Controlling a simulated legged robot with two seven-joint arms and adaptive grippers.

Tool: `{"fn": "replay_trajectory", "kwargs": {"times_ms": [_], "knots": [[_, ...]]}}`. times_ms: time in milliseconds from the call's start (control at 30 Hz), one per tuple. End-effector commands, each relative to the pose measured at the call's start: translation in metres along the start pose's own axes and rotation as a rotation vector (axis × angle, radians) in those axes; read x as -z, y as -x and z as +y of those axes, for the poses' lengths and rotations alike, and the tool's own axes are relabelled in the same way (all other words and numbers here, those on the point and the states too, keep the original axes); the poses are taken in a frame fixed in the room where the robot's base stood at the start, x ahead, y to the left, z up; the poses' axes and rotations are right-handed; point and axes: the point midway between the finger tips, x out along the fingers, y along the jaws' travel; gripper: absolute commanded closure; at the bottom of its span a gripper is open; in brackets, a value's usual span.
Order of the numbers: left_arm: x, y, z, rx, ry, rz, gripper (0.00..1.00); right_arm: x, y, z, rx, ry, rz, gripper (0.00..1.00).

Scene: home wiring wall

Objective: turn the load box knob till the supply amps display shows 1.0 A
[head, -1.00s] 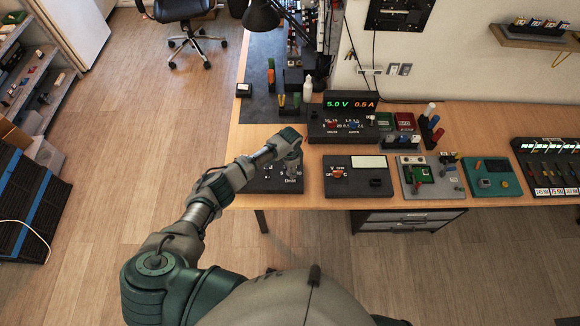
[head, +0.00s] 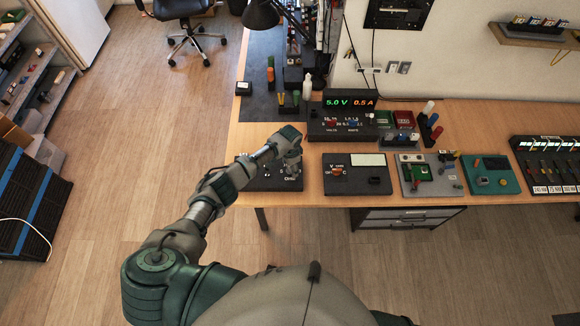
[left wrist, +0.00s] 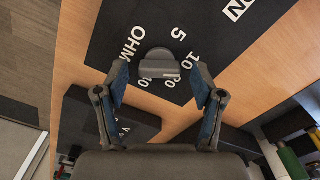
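The supply (head: 343,125) at the back of the bench has a lit display (head: 350,102) that reads 5.0 V in green and 0.5 A in orange. The black load box (head: 262,182) sits at the front left bench edge, partly hidden by my left arm. It also shows in the left wrist view (left wrist: 120,30), with OHM and white numbers around a dark knob (left wrist: 159,64). My left gripper (head: 291,168) is over the box. In the left wrist view its two fingers (left wrist: 159,78) are apart, one on each side of the knob, with gaps visible. My right gripper is out of view.
A black meter box (head: 356,183) with an orange knob stands just right of the load box. A circuit board (head: 430,176), a teal device (head: 490,176) and a rack (head: 550,165) follow along the bench. A dark mat (head: 262,70) lies at the back left.

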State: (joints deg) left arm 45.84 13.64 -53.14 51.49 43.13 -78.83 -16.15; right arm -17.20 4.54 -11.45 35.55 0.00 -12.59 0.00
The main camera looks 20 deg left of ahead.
Motion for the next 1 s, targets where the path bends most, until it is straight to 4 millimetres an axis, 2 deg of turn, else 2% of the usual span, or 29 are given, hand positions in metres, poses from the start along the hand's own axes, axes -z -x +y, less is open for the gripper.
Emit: {"fn": "replay_trajectory", "kwargs": {"times_ms": [233, 333, 467, 700, 833, 1000], "knots": [[-0.001, 0.001, 0.000, -0.001, 0.000, -0.002, 0.31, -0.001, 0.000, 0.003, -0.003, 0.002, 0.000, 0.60], [-0.001, 0.008, 0.000, -0.001, 0.001, -0.001, 0.31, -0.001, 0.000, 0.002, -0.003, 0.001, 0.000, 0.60], [0.000, 0.032, -0.001, 0.001, -0.002, 0.001, 0.31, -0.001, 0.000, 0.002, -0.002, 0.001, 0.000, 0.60], [0.001, 0.086, -0.001, 0.001, -0.001, 0.000, 0.31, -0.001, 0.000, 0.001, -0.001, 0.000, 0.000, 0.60], [0.001, 0.105, -0.001, -0.001, -0.001, -0.001, 0.31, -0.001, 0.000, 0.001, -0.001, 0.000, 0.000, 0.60], [0.001, 0.117, -0.001, -0.002, 0.000, -0.003, 0.31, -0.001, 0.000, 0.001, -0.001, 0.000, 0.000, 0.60]]}}
